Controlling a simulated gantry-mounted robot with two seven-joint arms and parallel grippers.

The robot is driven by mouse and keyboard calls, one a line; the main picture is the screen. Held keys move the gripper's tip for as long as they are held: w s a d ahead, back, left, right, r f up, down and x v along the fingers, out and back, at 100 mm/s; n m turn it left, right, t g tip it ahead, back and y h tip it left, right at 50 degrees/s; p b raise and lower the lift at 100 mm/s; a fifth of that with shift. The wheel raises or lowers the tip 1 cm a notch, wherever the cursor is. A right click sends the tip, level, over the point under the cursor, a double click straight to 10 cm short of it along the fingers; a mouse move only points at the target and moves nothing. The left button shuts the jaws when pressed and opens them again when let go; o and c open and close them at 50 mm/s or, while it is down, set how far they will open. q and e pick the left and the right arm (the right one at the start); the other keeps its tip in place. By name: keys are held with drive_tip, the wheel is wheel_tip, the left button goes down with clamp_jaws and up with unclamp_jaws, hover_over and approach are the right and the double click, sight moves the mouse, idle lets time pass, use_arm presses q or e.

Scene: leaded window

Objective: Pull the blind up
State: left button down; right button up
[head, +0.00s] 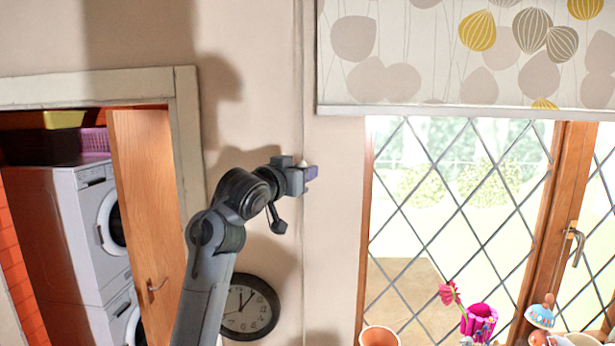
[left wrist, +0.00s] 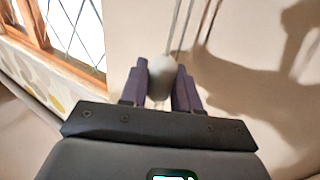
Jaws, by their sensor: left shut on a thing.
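The patterned blind (head: 400,75) hangs over the top of the window, and its straight bottom edge is above the leaded panes. It also shows at the left of the left wrist view (left wrist: 32,84). A thin cord (head: 299,90) runs down the wall left of the blind. My left gripper (head: 308,172) is at the cord, below the level of the blind's bottom edge. In the left wrist view, its purple fingers (left wrist: 160,82) are shut on a pale rounded cord knob (left wrist: 160,78), with cord strands (left wrist: 183,30) running from it. My right gripper is out of view.
The leaded window (head: 450,210) has a wooden frame and a metal handle (head: 573,240). Pots and a pink flower (head: 447,293) stand along its bottom. A round clock (head: 249,306) hangs behind my left arm. A doorway with an open wooden door (head: 150,200) is at left.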

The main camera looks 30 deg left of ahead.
use_arm(q)
drive_tip(key=shift+r, duration=0.1)
drive_tip(key=c, duration=0.9)
unclamp_jaws()
drive_tip(key=shift+r, duration=0.1)
drive_tip(key=shift+s, duration=0.1)
drive_tip(key=shift+s+b, duration=0.3)
drive_tip(key=shift+b, duration=0.1)
drive_tip(key=shift+s+a+b, duration=0.15)
drive_tip(key=shift+s+b, duration=2.3)
drive_tip(key=shift+s, duration=2.55)
drive_tip(key=shift+w, duration=0.1)
